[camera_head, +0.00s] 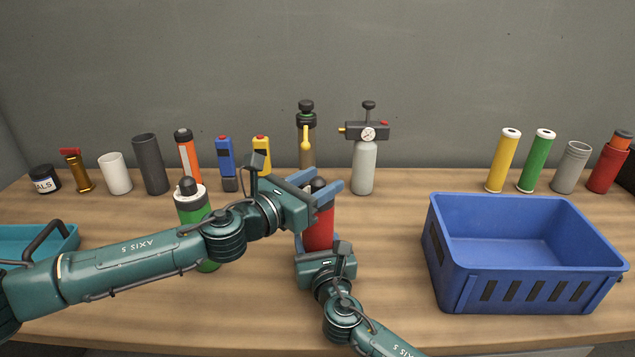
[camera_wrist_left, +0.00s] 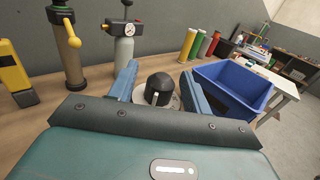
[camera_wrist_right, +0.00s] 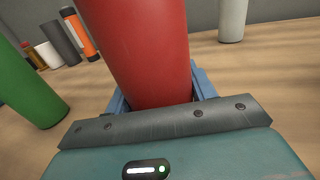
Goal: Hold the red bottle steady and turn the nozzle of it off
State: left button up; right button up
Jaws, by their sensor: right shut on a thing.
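The red bottle (camera_head: 318,230) stands upright at the middle of the table. It fills the upper middle of the right wrist view (camera_wrist_right: 145,50). Its nozzle is a dark rounded cap (camera_wrist_left: 160,86) on a pale collar. My right gripper (camera_head: 318,243) is shut on the red bottle's body, low down. My left gripper (camera_head: 318,184) is at the bottle's top, with one blue finger on each side of the black nozzle. In the left wrist view a gap shows between the nozzle and the fingers, so it is open. My left gripper partly hides the nozzle in the head view.
A green bottle (camera_head: 193,207) stands left of the red one, partly behind my left arm. A grey gas bottle with a gauge (camera_head: 364,165) stands behind to the right. A blue crate (camera_head: 515,292) sits at right. Several tubes and canisters line the table's back.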

pick_arm(q)
jog(key=shift+a, duration=0.1)
jog(key=v, duration=1.2)
pick_arm(e)
jog(key=o, duration=1.3)
jog(key=shift+c, duration=0.2)
